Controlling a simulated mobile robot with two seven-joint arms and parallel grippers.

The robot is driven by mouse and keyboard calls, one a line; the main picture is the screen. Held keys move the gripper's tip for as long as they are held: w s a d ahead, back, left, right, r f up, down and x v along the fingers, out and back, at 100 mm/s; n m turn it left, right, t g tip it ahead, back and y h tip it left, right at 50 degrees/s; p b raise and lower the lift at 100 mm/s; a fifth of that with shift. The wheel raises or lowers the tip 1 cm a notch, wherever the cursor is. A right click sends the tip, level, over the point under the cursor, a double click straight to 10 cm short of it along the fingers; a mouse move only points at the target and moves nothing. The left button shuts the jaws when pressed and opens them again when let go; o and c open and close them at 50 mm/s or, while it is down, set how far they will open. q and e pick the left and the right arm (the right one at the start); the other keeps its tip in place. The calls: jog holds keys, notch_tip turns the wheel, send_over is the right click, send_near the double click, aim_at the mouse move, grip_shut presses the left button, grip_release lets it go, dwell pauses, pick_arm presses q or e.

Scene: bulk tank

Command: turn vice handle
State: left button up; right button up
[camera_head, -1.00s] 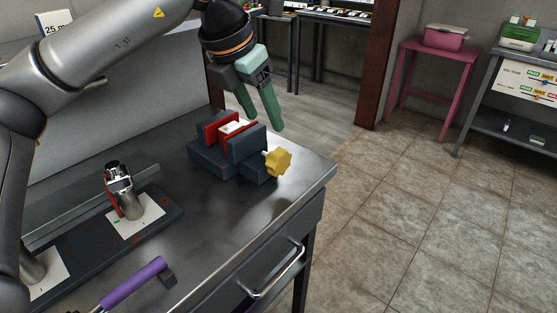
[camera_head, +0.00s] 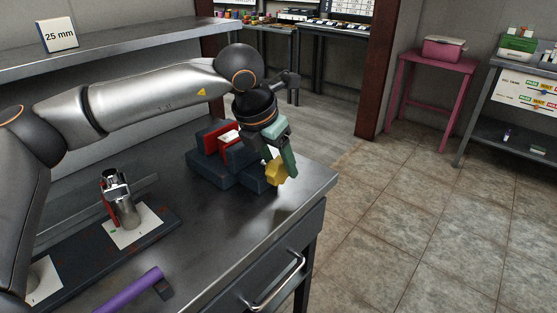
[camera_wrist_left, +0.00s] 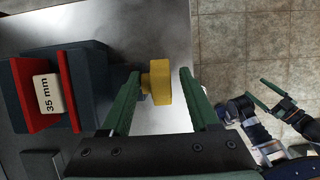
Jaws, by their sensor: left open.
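The vice (camera_head: 208,169) is a dark blue-grey block on the metal bench, with red jaws around a white block (camera_wrist_left: 48,93) marked "35 mm". Its yellow lobed handle (camera_head: 276,172) sticks out from the near right end and also shows in the left wrist view (camera_wrist_left: 161,82). My left gripper (camera_head: 281,164) is open and points down at the handle. In the left wrist view its green fingers (camera_wrist_left: 159,78) stand either side of the handle, the left one close beside it, the right one with a gap. My right gripper (camera_wrist_left: 267,98) shows there too, open and empty.
A metal cylinder (camera_head: 126,207) with a red part stands on a white-marked dark plate left of the vice. A purple bar (camera_head: 130,292) lies near the bench front. A "25 mm" card (camera_head: 58,35) stands on the shelf. Tiled floor right of the bench is clear.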

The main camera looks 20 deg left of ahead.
pick_arm(q)
jog(key=c, duration=0.8)
grip_shut()
